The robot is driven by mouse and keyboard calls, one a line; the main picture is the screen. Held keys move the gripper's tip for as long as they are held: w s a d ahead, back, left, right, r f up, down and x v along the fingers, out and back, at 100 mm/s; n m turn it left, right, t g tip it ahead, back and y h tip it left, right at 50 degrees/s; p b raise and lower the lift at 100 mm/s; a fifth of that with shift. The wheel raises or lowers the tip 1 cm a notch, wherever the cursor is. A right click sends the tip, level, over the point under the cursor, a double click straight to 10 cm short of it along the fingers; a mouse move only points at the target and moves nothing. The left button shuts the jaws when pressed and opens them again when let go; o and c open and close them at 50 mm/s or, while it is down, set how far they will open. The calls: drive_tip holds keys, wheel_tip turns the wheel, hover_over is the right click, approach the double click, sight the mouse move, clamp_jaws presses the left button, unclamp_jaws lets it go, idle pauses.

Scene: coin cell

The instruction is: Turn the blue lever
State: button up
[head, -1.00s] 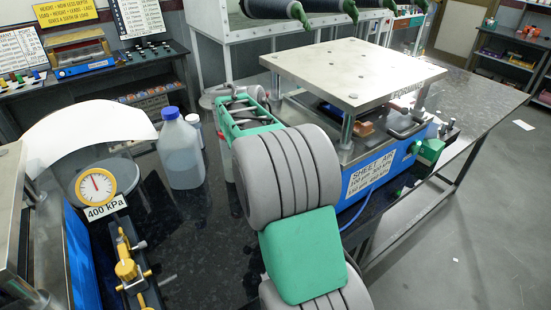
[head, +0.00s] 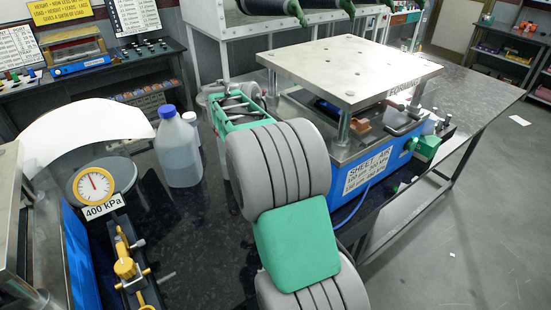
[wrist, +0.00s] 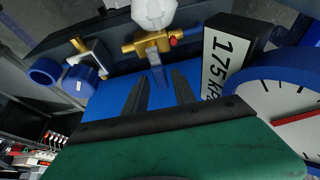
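A label reading 175 kPa (wrist: 222,62) and a blue-rimmed gauge (wrist: 285,100) are to the right of the valve. In the head view, my arm hides the gripper, and I do not see the blue lever.
A blue press unit (head: 350,210) with a metal top plate stands on the dark table at the right. A plastic jug (head: 178,158) stands left of my arm. A yellow gauge (head: 94,186) labelled 400 kPa and a yellow valve (head: 125,266) are at the left.

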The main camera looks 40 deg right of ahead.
drive_tip(key=shift+o, duration=0.6)
drive_tip(key=shift+r, duration=0.1)
drive_tip(key=p+v, duration=0.1)
drive_tip(key=v, duration=0.6)
drive_tip(key=shift+a+r, duration=0.2)
drive_tip(key=shift+r, duration=0.1)
drive_tip(key=s+a+f+n+t+y, duration=0.2)
drive_tip(key=s+a+n, duration=0.5)
drive_tip(key=a, duration=0.5)
drive_tip(key=s+a+f+n+t+y, duration=0.2)
drive_tip(key=s+a+f+n, duration=0.2)
drive_tip(key=s+a+n, duration=0.3)
drive_tip(key=a+n, duration=0.5)
drive_tip(key=a, duration=0.1)
drive_tip(key=shift+a+y, duration=0.2)
drive_tip(key=shift+y, duration=0.1)
